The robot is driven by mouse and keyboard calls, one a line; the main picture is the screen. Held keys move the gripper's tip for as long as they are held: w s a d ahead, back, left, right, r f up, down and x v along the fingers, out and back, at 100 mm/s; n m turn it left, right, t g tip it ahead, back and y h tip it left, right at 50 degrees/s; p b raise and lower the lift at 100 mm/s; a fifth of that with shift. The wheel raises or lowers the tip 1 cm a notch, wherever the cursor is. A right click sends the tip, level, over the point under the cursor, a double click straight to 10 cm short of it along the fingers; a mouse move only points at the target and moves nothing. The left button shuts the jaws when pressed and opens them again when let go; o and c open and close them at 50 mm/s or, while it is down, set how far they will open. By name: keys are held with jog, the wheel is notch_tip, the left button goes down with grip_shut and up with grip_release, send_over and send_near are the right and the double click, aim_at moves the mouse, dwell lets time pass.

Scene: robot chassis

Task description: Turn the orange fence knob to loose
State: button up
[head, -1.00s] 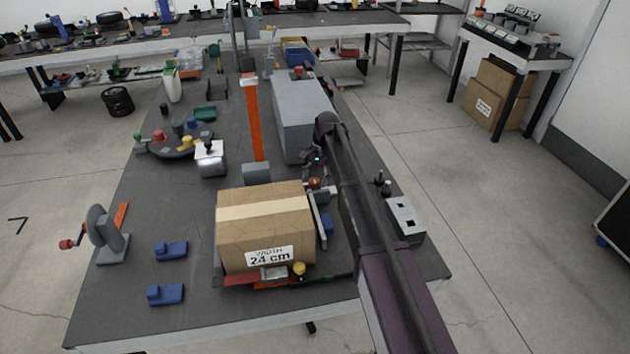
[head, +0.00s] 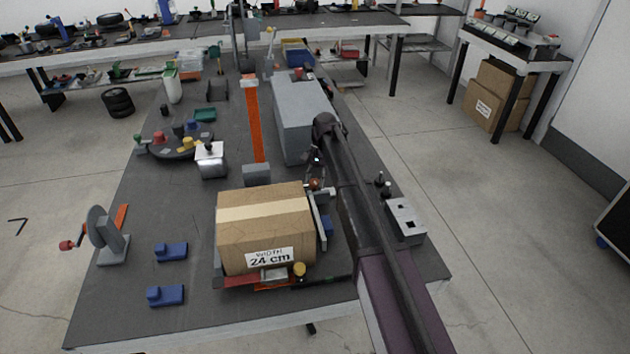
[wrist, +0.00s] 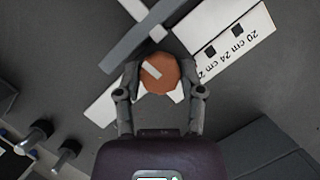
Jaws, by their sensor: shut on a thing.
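The orange fence knob (wrist: 160,73) is round with a pale mark on top. In the wrist view it sits between the two fingers of my gripper (wrist: 157,92), which are closed on its sides. In the head view the knob (head: 314,183) shows small at the back right corner of the cardboard box, and my gripper (head: 311,172) is just behind it, partly hidden by my arm. A white scale (wrist: 228,32) printed with 20 cm and 24 cm lies beside the knob. The grey fence bar (wrist: 148,33) runs close by the knob.
The cardboard box (head: 264,229), labelled width 24 cm, stands left of my arm. A long grey block (head: 296,115) is behind. A grey block with holes (head: 405,220) is right of my arm. Two blue blocks (head: 170,251) lie at the left front, with clear table around.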

jog(key=n+h, duration=0.1)
jog(key=n, duration=0.2)
jog(key=n+h, duration=0.1)
jog(key=n, duration=0.1)
jog(key=shift+n+g, duration=0.3)
jog(key=shift+n, duration=0.1)
jog(key=n+h, duration=0.2)
jog(key=n, duration=0.3)
jog(key=shift+s+a, duration=0.1)
jog(key=shift+a, duration=0.05)
jog(key=o, duration=1.2)
jog(key=shift+c, duration=0.2)
jog(key=shift+m, duration=0.4)
